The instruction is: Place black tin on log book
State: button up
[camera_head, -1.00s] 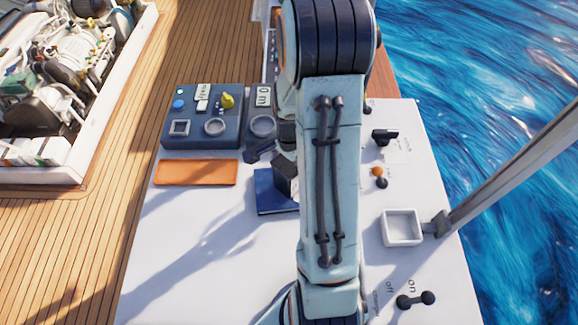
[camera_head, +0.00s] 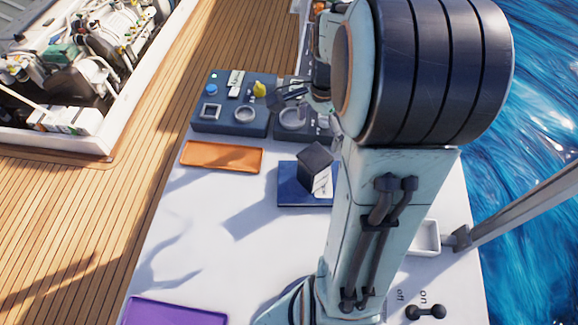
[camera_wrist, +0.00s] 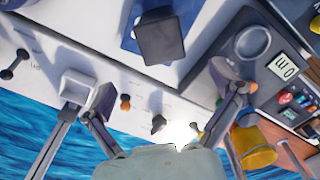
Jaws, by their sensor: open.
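The dark blue log book (camera_head: 290,198) lies flat on the white table in the head view. The black tin (camera_head: 314,160), a dark box, rests on the log book, near its middle, with a pale label on the cover beside it. In the wrist view, the tin (camera_wrist: 160,42) shows over the blue cover (camera_wrist: 131,38). My gripper (camera_wrist: 162,80) is open and empty, its fingers spread apart from the tin. In the head view, my gripper (camera_head: 292,96) is above the console behind the book, partly hidden by my arm.
An orange tray (camera_head: 221,156) lies left of the book, and a purple tray (camera_head: 172,313) at the front left. The dark console (camera_head: 232,122) with a yellow knob (camera_head: 259,89) stands behind. A white square bin (camera_head: 425,238) is at right. Bare table lies in front of the book.

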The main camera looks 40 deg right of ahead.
jog(key=s+a+r+n, duration=0.2)
jog(key=s+a+n, duration=0.4)
jog(key=a+n, duration=0.3)
jog(key=s+a+r+n, duration=0.2)
jog(key=s+a+n, duration=0.4)
jog(key=a+n, duration=0.4)
jog(key=shift+a+y, duration=0.4)
jog(key=shift+a, duration=0.35)
